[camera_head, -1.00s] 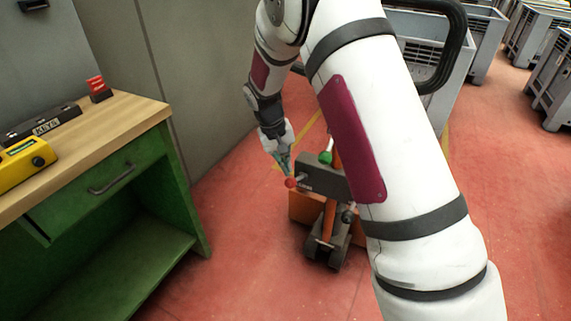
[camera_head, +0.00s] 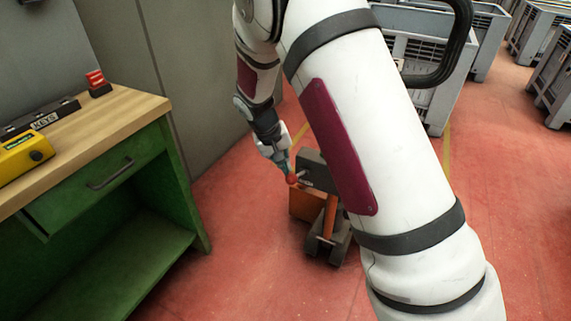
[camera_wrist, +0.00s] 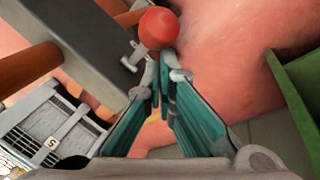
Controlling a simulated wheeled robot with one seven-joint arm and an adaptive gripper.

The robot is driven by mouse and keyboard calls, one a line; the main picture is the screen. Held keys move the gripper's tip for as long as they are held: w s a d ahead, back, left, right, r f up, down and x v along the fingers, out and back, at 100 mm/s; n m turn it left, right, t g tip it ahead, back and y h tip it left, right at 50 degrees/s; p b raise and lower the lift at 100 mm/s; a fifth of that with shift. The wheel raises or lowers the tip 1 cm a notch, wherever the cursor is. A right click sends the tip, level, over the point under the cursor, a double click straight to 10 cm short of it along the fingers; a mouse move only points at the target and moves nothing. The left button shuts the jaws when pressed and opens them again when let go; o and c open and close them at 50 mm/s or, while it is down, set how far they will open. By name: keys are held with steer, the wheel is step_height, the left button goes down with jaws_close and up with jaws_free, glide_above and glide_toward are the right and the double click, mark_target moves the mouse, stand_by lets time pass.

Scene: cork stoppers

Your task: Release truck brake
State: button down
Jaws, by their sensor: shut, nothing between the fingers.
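The truck has a dark grey box (camera_head: 314,168) on an orange frame (camera_head: 328,218), with a red ball knob (camera_head: 291,179) on a short metal lever at the box's left side. In the wrist view the red knob (camera_wrist: 158,28) is just beyond my fingertips, beside the grey box (camera_wrist: 85,40). My gripper (camera_head: 285,168) is shut and empty, its teal fingers close together right by the knob. In the wrist view my gripper (camera_wrist: 160,85) has its tips near the lever (camera_wrist: 132,62); I cannot tell whether they touch it. My arm hides the truck's right side.
A green workbench (camera_head: 150,180) with a wooden top stands at the left, holding a yellow box (camera_head: 22,155), a key tray (camera_head: 40,118) and a red sign (camera_head: 97,82). Grey crates (camera_head: 415,60) stand at the back right. The red floor around the truck is mostly clear.

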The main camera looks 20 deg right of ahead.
steer(key=shift+s+f, duration=0.1)
step_height(320, 180, down, 8)
steer(key=s+a+t+h+b, duration=0.1)
steer(key=s+a+b, duration=0.1)
steer(key=b, duration=0.2)
steer(key=shift+b, duration=0.35)
steer(key=shift+s+a, duration=0.1)
stand_by(0.4)
steer(key=shift+r+p, duration=0.55)
steer(key=shift+r, duration=0.3)
